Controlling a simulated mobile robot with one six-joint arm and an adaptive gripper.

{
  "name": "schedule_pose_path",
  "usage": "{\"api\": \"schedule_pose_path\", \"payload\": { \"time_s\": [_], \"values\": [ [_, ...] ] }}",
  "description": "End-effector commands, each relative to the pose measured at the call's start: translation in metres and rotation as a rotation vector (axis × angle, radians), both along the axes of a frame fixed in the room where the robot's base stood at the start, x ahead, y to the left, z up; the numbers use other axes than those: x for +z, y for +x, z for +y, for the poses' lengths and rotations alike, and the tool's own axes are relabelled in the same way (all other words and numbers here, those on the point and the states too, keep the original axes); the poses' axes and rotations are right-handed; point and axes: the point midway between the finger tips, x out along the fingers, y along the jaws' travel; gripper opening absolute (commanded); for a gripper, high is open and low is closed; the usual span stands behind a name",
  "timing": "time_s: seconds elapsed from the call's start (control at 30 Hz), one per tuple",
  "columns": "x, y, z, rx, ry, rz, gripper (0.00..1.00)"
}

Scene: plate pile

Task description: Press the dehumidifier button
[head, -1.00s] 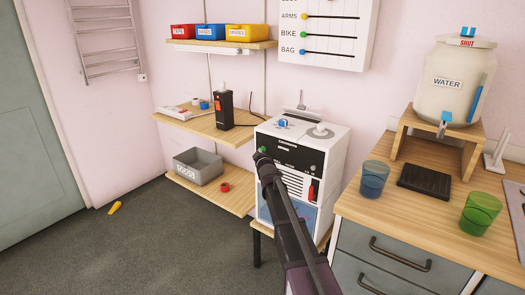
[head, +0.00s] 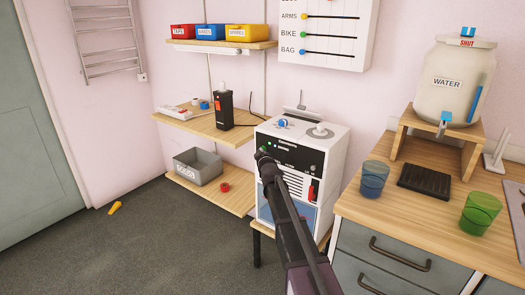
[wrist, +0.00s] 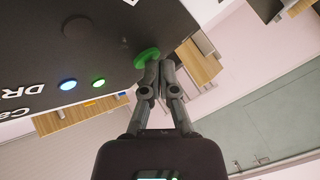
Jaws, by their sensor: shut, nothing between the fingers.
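The dehumidifier (head: 328,150) is a white box with a black front panel (head: 310,158) and a red-handled part on its right front. In the wrist view its black panel (wrist: 85,35) fills the upper left, with white lettering, a lit blue light (wrist: 68,84) and a lit green light (wrist: 98,82). A round green button (wrist: 147,57) stands out at the panel's edge. My gripper (head: 262,155) is shut and empty, in front of the panel's left part. In the wrist view its fingertips (wrist: 160,63) are at the button; I cannot tell whether they touch it.
A wooden counter (head: 385,205) with blue and green cups, a black tray and a water jar is on the right. Wooden shelves (head: 205,128) with a black device and a grey bin are on the left.

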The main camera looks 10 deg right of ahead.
Motion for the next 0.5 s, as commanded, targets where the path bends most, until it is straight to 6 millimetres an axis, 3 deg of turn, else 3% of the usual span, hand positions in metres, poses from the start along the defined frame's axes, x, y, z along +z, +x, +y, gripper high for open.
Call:
{"api": "schedule_pose_path", "payload": {
  "time_s": [0.5],
  "values": [
    [-0.0001,-0.0077,0.0072,0.000,-0.001,0.000,0.00]
  ]
}}
